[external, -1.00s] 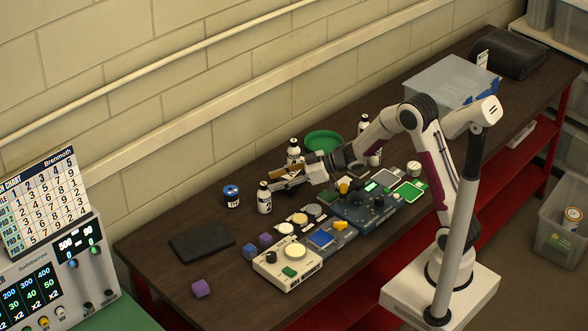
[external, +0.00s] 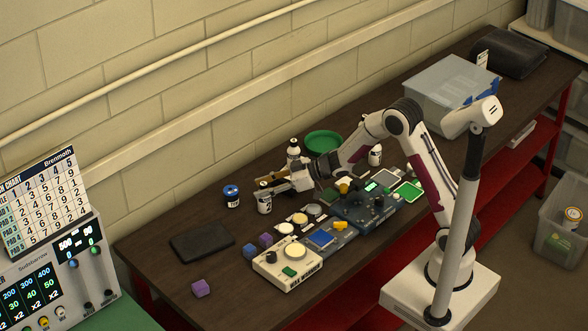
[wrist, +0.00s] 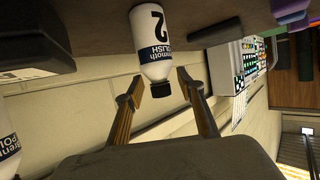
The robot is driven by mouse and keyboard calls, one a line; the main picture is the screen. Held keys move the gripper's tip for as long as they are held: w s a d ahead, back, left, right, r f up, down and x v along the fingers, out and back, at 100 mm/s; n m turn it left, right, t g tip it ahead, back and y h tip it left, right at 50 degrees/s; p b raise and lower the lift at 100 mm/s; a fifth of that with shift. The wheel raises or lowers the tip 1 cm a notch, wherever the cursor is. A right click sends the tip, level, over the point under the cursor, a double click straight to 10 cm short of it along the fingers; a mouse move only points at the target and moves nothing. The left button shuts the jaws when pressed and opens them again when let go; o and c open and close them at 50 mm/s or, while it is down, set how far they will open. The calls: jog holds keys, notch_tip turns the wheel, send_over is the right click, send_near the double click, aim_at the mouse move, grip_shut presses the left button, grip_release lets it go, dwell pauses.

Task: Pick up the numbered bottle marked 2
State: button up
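The white bottle marked 2 (wrist: 152,40), with a black cap, appears upside down at the top of the wrist view. In the external view, this seems to be the front bottle (external: 264,204) standing upright on the table. My gripper (wrist: 160,84) is open, with one finger on each side of the cap and visible gaps. In the external view, my gripper (external: 265,187) is at the bottle's upper part, and its fingers partly hide the bottle's top.
A similar bottle (external: 293,149) stands behind my gripper, and another (external: 375,156) stands right of it. Switch boxes (external: 288,266) and a green bowl (external: 323,141) are nearby. A black pad (external: 201,242) lies front left.

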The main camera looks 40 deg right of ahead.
grip_shut()
dwell(0.3)
jog(key=shift+r, duration=0.1)
jog(key=shift+r, duration=4.95)
